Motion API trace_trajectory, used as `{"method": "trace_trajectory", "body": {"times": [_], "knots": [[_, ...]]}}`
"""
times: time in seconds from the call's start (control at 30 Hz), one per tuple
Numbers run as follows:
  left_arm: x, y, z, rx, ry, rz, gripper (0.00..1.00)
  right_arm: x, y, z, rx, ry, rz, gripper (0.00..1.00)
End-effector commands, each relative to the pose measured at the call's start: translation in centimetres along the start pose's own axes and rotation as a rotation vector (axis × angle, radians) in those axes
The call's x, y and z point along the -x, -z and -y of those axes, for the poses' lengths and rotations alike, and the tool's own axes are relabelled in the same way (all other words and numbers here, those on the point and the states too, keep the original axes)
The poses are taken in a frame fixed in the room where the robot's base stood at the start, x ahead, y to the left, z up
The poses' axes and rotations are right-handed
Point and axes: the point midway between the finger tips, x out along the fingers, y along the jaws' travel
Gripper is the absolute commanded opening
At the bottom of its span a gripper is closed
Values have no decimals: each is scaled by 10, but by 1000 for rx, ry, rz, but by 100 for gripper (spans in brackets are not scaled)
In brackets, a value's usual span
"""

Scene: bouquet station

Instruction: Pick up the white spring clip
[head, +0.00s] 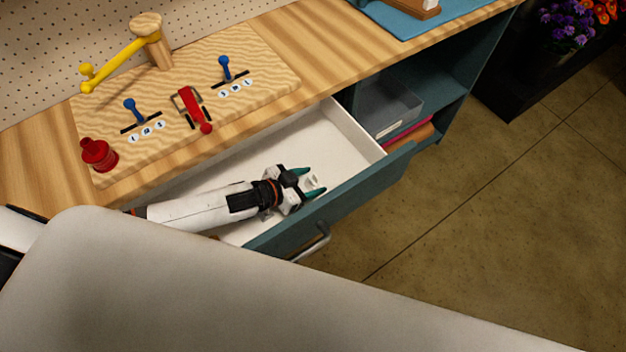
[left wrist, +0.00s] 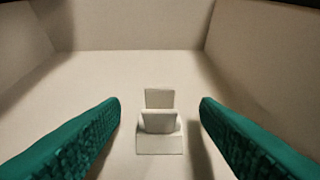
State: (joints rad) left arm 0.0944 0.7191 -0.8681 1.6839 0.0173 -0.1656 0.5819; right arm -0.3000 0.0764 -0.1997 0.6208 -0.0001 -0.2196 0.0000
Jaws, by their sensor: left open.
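The white spring clip (left wrist: 159,122) stands on the white floor of the open drawer (head: 345,135). In the left wrist view it is centred between my two green fingertips, with a gap on each side. In the head view the clip (head: 313,182) is small and pale, close to the fingertips. My left gripper (head: 317,181) is open and empty, reaching down into the drawer; its fingers also show in the left wrist view (left wrist: 160,112). My right gripper is not in view.
The drawer front (head: 340,205) with its metal handle (head: 312,245) borders my left arm. The worktop above holds a wooden board (head: 255,65) with blue levers, a red lever, a red knob and a yellow crank. A grey bin (head: 385,108) sits on the shelf right of the drawer.

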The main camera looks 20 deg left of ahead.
Motion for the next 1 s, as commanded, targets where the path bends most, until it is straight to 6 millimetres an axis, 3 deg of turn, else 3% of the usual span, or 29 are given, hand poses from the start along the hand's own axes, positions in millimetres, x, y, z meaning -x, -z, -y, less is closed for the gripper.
{"method": "trace_trajectory", "body": {"times": [0.17, 0.4, 0.47, 0.77, 1.0], "knots": [[0, 0, 0, 0, 0, 0, 55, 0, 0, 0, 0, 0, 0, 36], [0, 0, 0, 0, 0, 0, 15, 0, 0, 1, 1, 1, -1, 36], [0, 0, 0, 0, 0, 0, 8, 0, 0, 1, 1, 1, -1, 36], [4, -6, -1, -1, 0, 2, 8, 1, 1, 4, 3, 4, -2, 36], [25, -45, -1, -3, 0, 4, 8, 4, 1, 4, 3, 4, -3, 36]]}}
